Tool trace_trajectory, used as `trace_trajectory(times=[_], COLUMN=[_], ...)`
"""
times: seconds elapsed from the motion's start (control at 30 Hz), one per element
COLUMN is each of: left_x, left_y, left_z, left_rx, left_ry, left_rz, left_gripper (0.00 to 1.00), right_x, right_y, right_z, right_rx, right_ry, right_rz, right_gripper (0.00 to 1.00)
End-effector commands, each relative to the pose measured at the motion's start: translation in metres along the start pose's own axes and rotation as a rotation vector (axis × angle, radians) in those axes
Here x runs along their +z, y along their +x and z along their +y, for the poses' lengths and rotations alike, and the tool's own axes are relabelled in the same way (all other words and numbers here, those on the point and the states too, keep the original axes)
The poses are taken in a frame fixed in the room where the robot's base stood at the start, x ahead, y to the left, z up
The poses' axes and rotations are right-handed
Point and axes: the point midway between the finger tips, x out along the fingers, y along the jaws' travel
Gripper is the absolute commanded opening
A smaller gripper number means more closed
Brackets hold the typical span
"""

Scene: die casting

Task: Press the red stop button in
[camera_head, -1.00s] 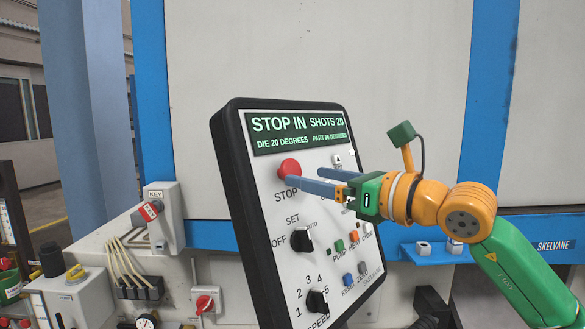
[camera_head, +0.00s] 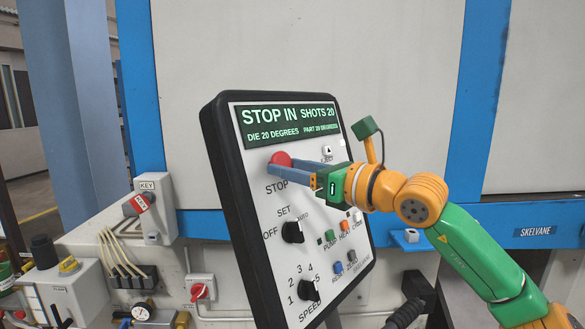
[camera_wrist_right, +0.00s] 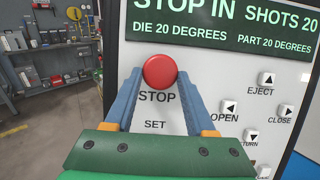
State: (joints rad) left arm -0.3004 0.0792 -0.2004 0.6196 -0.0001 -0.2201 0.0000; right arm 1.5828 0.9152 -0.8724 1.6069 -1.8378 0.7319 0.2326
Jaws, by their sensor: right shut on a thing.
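The red stop button (camera_head: 281,158) sits at the upper left of a tilted control panel (camera_head: 262,211), above the label STOP. The panel's display (camera_head: 287,122) reads STOP IN. My right gripper (camera_head: 284,166) has its blue fingers at the button. In the right wrist view the red button (camera_wrist_right: 160,71) lies between the fingertips of my right gripper (camera_wrist_right: 160,84), one finger on each side, and the jaws are shut on it. The button's sides are partly hidden by the fingers. My left gripper is not in view.
Below the button are a SET knob (camera_head: 292,232), a SPEED knob (camera_head: 308,290) and several small coloured buttons. A key switch box (camera_head: 152,205) and cables stand left of the panel. A large white machine door is behind. Shelves (camera_wrist_right: 45,65) show at left in the wrist view.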

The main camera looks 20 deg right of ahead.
Motion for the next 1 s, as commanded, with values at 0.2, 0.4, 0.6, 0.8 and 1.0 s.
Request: trace_trajectory(times=[0.2,0.4,0.6,0.8,1.0], left_x=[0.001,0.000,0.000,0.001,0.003], left_y=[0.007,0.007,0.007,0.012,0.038], left_z=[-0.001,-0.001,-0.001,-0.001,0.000], left_rx=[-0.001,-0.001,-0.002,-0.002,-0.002], left_ry=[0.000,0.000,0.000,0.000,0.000], left_rz=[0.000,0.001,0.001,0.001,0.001], left_gripper=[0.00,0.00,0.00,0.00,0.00], right_x=[-0.003,-0.002,-0.003,-0.005,-0.009], right_y=[0.009,0.009,0.009,0.004,-0.037], right_z=[0.000,0.000,0.000,0.000,0.000], right_rx=[0.000,0.000,0.000,0.000,-0.001], right_ry=[0.000,-0.001,0.000,-0.001,-0.002], right_rz=[-0.003,-0.002,-0.002,-0.003,-0.004], right_gripper=[0.00,0.66,0.85,0.85,0.85])
